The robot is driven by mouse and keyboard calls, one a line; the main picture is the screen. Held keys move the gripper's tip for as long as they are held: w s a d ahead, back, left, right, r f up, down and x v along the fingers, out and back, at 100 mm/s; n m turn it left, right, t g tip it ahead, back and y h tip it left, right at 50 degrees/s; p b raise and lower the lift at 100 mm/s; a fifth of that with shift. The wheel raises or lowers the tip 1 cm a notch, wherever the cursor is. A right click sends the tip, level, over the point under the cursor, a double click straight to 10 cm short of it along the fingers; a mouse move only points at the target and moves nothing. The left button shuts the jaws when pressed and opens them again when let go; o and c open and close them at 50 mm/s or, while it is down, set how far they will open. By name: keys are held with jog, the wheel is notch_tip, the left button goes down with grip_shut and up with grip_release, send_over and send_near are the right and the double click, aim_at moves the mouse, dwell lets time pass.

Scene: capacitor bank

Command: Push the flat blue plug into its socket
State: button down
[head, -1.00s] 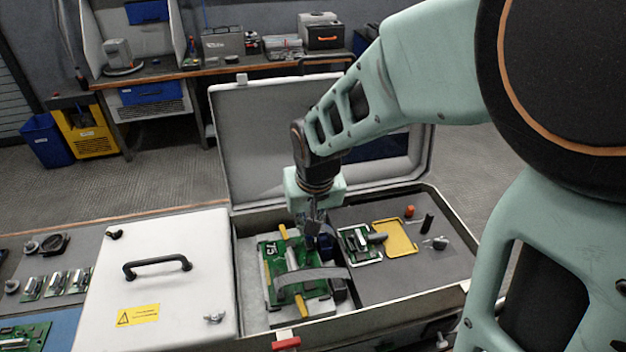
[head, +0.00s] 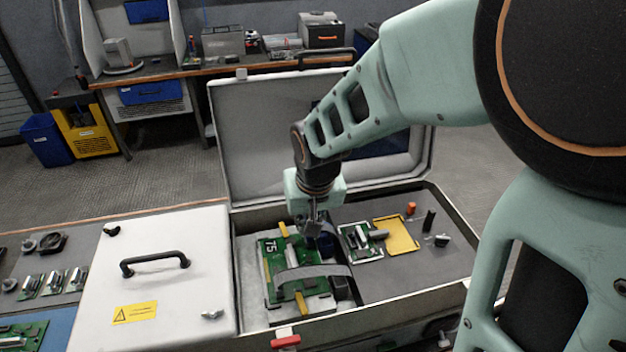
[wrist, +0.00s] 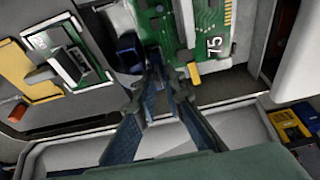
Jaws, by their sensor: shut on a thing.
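My gripper (head: 313,226) points down into the open case, at the right edge of the green board marked 75 (head: 271,258). It also shows in the wrist view (wrist: 163,72), with its blue fingers converging. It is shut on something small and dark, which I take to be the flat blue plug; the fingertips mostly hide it. The board shows at the top right in the wrist view (wrist: 210,22). A dark blue block (wrist: 128,52) stands beside the fingertips, and in the head view it is right of the board (head: 326,244). I cannot make out the socket.
A grey strap (head: 312,271) arches over the board, which has yellow tabs (head: 302,304). To the right lie a smaller board (head: 353,240), a yellow plate (head: 398,237) and small parts. The case's raised lid (head: 265,140) stands behind. A white panel with a black handle (head: 157,262) lies left.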

jog(key=shift+f+b, duration=0.55)
jog(key=shift+f, duration=0.05)
jog(key=c, duration=1.9)
grip_release()
jog(key=shift+c, duration=0.2)
jog(key=v, duration=0.8)
jog(key=shift+a+r, duration=0.1)
